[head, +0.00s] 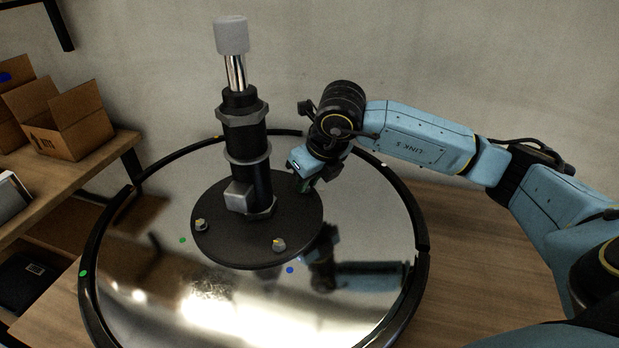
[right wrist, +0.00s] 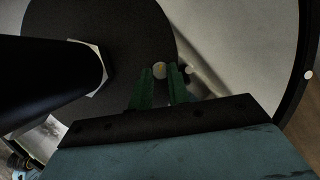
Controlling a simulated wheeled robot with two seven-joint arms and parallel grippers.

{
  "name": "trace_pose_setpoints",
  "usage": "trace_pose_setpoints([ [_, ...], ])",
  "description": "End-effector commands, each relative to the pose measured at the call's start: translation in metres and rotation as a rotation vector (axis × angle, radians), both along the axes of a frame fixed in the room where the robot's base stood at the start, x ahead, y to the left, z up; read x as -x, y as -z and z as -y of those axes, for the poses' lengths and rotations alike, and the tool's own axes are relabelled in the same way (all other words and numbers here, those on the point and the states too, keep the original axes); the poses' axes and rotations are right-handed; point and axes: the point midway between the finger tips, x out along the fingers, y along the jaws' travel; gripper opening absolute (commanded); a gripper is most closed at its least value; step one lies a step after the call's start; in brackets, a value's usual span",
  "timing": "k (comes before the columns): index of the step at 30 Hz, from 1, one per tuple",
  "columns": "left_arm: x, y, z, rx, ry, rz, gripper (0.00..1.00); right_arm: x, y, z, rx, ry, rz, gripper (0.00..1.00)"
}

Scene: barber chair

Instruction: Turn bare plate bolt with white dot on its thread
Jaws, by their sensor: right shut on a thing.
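The round black plate (head: 235,252) lies on the shiny round base, with a dark column (head: 247,160) standing on it. My right gripper (head: 301,182) reaches down to the plate's right edge. In the right wrist view its green fingers (right wrist: 161,82) are shut on a small pale bolt (right wrist: 159,69) with a yellowish mark on its head. A small pale dot (right wrist: 189,69) shows just beside it. The bolt's thread is hidden. Two other bolts stand on the plate, one at the left (head: 201,225) and one at the front (head: 279,245). My left gripper is out of view.
The shiny base (head: 215,305) has a raised black rim (head: 424,285). A green dot (head: 183,240) and a blue dot (head: 290,270) mark it near the other bolts. Open cardboard boxes (head: 75,125) stand on a wooden shelf at left. The tall column stands close left of my gripper.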

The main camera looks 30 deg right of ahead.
Motion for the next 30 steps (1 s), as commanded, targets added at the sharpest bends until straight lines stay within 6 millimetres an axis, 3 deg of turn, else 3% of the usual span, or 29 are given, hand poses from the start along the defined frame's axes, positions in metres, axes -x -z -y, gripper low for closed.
trace_pose_setpoints([
  [18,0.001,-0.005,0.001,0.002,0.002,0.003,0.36,-0.001,-0.001,-0.006,0.0,0.53,-0.001,0.0],
  [30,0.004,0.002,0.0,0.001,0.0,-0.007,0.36,-0.001,-0.001,-0.007,-0.002,0.682,0.0,0.0],
])
